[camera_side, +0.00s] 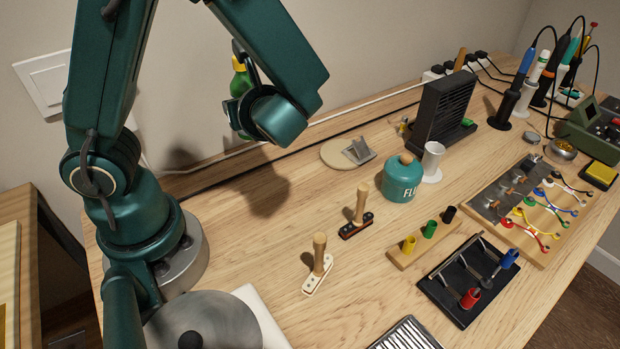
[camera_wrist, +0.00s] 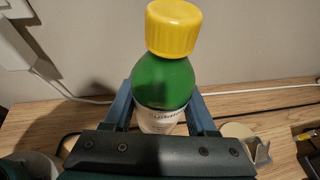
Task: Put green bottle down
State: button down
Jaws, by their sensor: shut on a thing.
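The green bottle (camera_wrist: 165,84) has a yellow cap and a pale label. In the wrist view it stands between the two blue fingers of my gripper (camera_wrist: 165,108), which is shut on it. In the side view the bottle (camera_side: 241,78) shows partly behind my wrist, held up above the back left of the table. My gripper's fingers are mostly hidden there by my own arm. The bottle looks upright or nearly so. Its lower part is hidden in both views.
The wooden table (camera_side: 240,225) has bare room at the back left. A round tan pad with a grey holder (camera_side: 359,150), a teal flux pot (camera_side: 403,181) and a black fan box (camera_side: 443,110) stand right of it. A white cable (camera_side: 330,119) runs along the back.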

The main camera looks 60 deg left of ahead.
jog(key=w+d+r+m+t+h, duration=0.4)
jog(key=d+r+m+t, duration=0.1)
jog(key=r+m, duration=0.15)
jog(key=w+d+r+m+t+h, duration=0.3)
jog(key=d+r+m+t+h, duration=0.15)
jog(key=r, duration=0.25)
jog(key=s+a+f+m+h, duration=0.1)
jog(key=a+f+m, duration=0.1)
jog(key=a+f, duration=0.25)
jog(key=w+d+m+g+h, duration=0.3)
jog(key=d+m+g+h, duration=0.4)
jog(key=d+m+h, duration=1.35)
jog(key=s+d+f+m+g+y, duration=0.35)
jog(key=s+d+f+g, duration=0.2)
jog(key=d+g, duration=0.4)
jog(key=shift+s+a+f+m+g+y, duration=0.3)
jog(key=shift+s+f+m+g+y, duration=1.05)
jog(key=shift+f, duration=0.8)
jog(key=shift+s+a+f+m+g+y, duration=0.25)
jog(key=shift+s+f+m+g+y, duration=0.55)
jog(key=shift+s+f+m+g, duration=1)
jog(key=shift+s+a+f+m+g+y, duration=0.3)
jog(key=shift+s+f+m+g+y, duration=0.6)
jog(key=shift+f, duration=1.65)
